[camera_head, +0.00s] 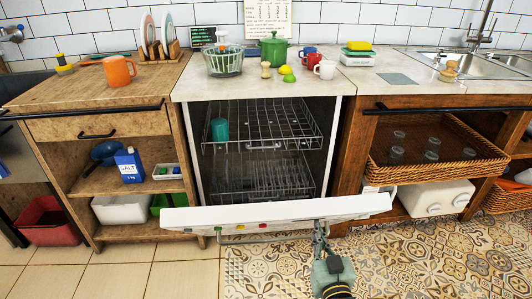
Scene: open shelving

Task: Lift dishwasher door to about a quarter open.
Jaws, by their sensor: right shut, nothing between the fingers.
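The dishwasher (335,140) stands in the middle under the counter, with its inside exposed. Its white door (350,206) is tilted outward and down, and its top edge spans the front of the opening. Coloured buttons and a bar handle (270,238) show on the outer side of that edge. My right gripper (319,230) is shut with nothing held, at the door's outer edge right of centre, close to the handle. I cannot tell whether it touches the door or handle. The door's lower part is hidden. My left gripper is not in view.
Two wire racks (262,127) sit inside the dishwasher, with a teal cup (220,130) on the upper one. Wooden shelving (100,180) stands left, and a cabinet with a wicker basket (440,155) right. The tiled floor (440,260) in front is clear.

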